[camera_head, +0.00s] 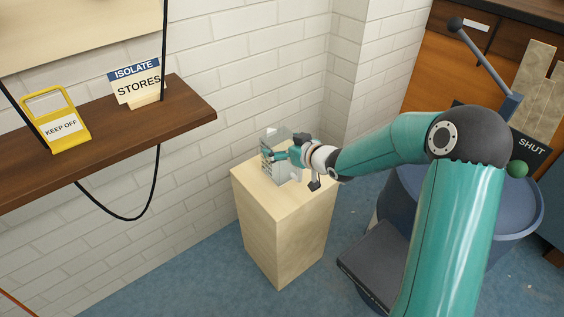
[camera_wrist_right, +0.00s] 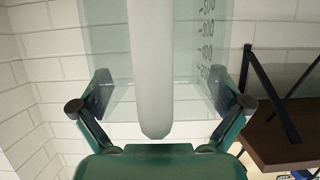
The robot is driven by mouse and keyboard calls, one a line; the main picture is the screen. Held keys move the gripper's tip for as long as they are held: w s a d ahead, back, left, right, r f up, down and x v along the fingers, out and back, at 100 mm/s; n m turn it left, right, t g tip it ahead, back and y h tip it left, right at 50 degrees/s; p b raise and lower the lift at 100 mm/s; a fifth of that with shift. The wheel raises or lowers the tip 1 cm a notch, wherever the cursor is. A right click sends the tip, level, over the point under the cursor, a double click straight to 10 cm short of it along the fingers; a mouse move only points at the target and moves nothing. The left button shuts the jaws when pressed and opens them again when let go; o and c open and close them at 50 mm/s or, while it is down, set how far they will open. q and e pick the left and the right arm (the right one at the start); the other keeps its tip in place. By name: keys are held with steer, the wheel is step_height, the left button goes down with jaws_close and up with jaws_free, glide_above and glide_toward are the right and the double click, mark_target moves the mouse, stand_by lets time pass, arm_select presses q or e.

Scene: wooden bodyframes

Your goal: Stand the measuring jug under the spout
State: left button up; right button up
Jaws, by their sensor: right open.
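The measuring jug (camera_head: 275,138) is clear and stands on a pale wooden pedestal (camera_head: 288,212) in the head view. My right gripper (camera_head: 278,155) is at the jug. In the right wrist view the clear jug (camera_wrist_right: 190,60) fills the upper middle, with dark scale marks at its right. Its whitish handle (camera_wrist_right: 150,70) runs upright between my fingers. The right gripper (camera_wrist_right: 160,88) is open, one finger at each side of the jug; contact cannot be told. My left gripper is not in view. I cannot make out a spout.
A dark wooden shelf (camera_head: 190,103) on the left holds a yellow "KEEP OFF" sign (camera_head: 57,120) and an "ISOLATE STORES" sign (camera_head: 137,83). A black cable (camera_head: 157,175) hangs below it. A blue round vessel (camera_head: 525,205) stands at right, near a "SHUT" label (camera_head: 531,144) and a lever (camera_head: 485,58).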

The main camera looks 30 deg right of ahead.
steer(key=shift+r, duration=0.1)
steer(key=c, duration=1.4)
